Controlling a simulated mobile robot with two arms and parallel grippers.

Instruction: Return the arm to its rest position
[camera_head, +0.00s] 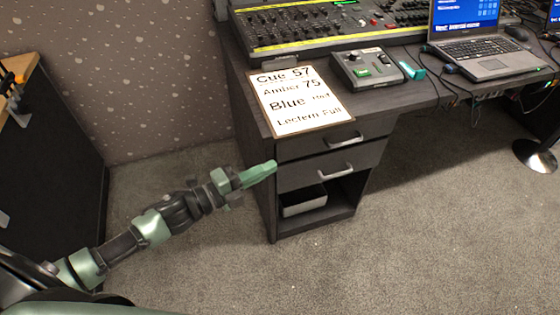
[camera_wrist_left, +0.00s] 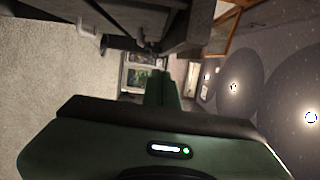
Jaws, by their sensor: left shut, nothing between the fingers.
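My left arm comes in from the lower left of the head view. Its green gripper (camera_head: 262,172) is shut and empty, with the fingertips by the left front edge of the desk's drawer unit (camera_head: 312,172). I cannot tell whether it touches the unit. In the left wrist view the closed fingers (camera_wrist_left: 163,88) point away from the camera, with dark furniture above them. My right gripper is in neither view.
On the dark desk are a cue card (camera_head: 298,100), a small fader box (camera_head: 366,70), a large mixing console (camera_head: 310,30) and a laptop (camera_head: 474,40). A dark cabinet (camera_head: 50,165) stands at the left. Grey carpet (camera_head: 200,260) is clear between it and the desk.

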